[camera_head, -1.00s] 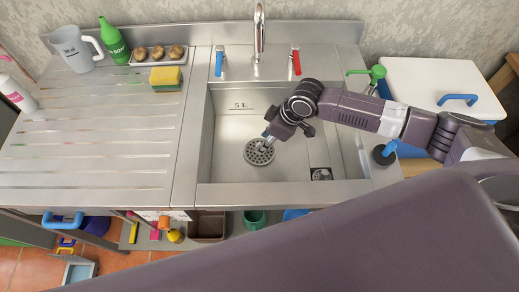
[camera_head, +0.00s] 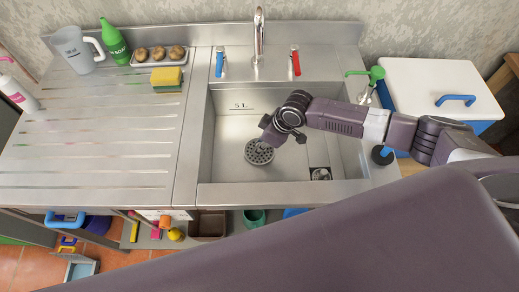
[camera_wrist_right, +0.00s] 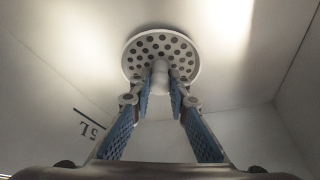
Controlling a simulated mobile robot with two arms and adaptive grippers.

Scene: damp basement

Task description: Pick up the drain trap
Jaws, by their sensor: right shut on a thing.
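The drain trap is a round grey disc full of holes with a knob in its middle. In the head view the drain trap (camera_head: 258,153) is in the sink basin, left of centre. In the right wrist view its disc (camera_wrist_right: 152,44) shows beyond the fingertips. My right gripper (camera_head: 266,138) is over it, and in the wrist view its blue-padded fingers (camera_wrist_right: 161,88) are closed on the knob. I cannot tell whether the disc touches the basin floor. My left gripper is not in view.
The steel sink (camera_head: 190,170) has walls around the trap and a dark drain opening (camera_head: 320,174) at its front right. A tap (camera_head: 258,35) stands behind. A sponge (camera_head: 166,79), jug (camera_head: 77,48) and bottle (camera_head: 115,42) are on the drainboard. A white-lidded box (camera_head: 430,80) is at right.

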